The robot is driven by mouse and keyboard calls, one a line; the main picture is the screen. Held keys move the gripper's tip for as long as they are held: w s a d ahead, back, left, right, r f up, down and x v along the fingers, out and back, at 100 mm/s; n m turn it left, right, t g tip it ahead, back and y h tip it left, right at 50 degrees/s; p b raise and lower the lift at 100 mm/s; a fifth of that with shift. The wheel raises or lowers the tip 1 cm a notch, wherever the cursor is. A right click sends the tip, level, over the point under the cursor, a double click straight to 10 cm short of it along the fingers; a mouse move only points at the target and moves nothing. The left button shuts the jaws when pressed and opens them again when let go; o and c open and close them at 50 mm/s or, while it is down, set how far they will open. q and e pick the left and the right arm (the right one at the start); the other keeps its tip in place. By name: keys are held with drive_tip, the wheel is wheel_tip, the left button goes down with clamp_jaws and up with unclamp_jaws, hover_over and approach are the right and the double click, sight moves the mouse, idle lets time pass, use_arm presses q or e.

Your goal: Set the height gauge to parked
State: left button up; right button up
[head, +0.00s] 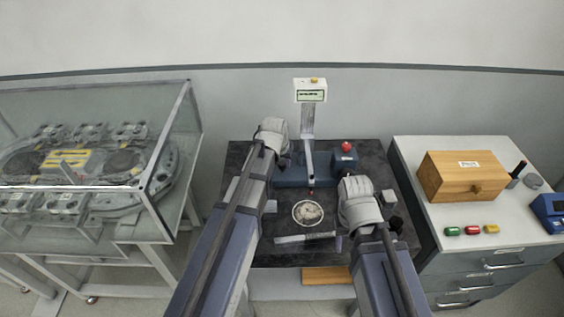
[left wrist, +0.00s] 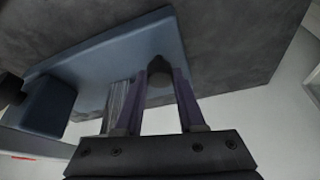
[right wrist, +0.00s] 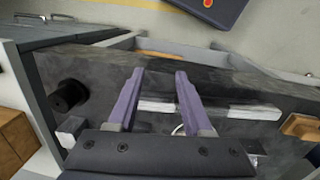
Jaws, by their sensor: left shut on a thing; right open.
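The height gauge stands on the dark plate, with a blue base (head: 291,175), a silver column (head: 308,130) and a display head (head: 310,92) on top.
A round pale part (head: 308,212) lies on the dark plate (head: 270,250) between my arms. A glass case (head: 170,130) stands left. A white drawer cabinet (head: 415,165) with a wooden box (head: 462,178) stands right.

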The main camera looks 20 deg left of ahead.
use_arm(q)
clamp_jaws()
idle(0.9)
